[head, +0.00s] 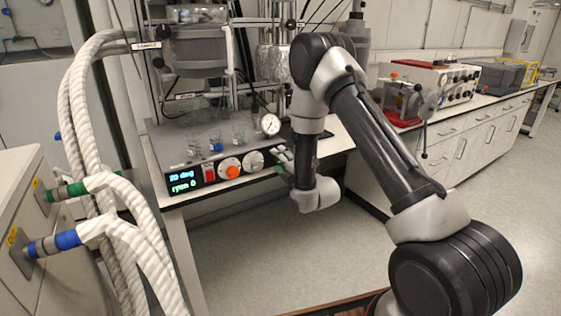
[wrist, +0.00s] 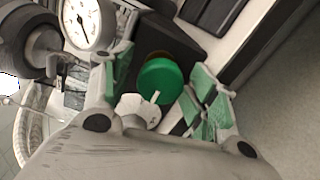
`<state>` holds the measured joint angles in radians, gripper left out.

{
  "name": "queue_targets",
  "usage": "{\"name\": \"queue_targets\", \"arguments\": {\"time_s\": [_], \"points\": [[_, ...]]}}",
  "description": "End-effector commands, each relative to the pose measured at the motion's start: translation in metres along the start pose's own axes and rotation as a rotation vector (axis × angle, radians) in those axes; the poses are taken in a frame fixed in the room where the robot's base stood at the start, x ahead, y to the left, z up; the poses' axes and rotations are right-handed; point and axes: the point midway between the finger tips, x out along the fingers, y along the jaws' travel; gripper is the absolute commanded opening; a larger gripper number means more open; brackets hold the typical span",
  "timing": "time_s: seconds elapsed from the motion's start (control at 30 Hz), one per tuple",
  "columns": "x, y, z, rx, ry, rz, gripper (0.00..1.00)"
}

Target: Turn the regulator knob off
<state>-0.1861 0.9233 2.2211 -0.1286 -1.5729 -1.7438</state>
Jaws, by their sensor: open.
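A round green knob (wrist: 160,80) shows in the wrist view between the two fingers of my gripper (wrist: 158,98), slightly beyond the fingertips. It appears to be the regulator knob, but no label is readable. A white knob with a pointer line (wrist: 138,110) sits just below-left of it. My gripper is open, with green pads on the fingers, and holds nothing. In the head view my gripper (head: 284,164) is at the right end of the control panel (head: 222,180). The green knob is hidden there behind my arm. Contact with the knob cannot be told.
The panel has a lit display (head: 182,182), a red switch (head: 209,173) and an orange knob (head: 232,171). A pressure gauge (head: 270,124) and glass beakers (head: 238,135) stand on top. White hoses (head: 88,140) run at left. Floor (head: 290,250) is clear below.

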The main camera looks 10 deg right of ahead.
Motion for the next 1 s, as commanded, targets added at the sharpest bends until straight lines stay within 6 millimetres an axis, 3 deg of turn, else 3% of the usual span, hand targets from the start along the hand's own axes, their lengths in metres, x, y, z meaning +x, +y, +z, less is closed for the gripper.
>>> {"name": "queue_targets", "arguments": {"time_s": [0.17, 0.6, 1.0], "points": [[-0.007, -0.001, 0.0, 0.0, -0.001, -0.002, 0.6], [-0.071, -0.001, 0.0, 0.0, 0.0, -0.003, 0.6], [-0.08, 0.0, 0.0, 0.0, 0.0, 0.0, 0.6]]}}
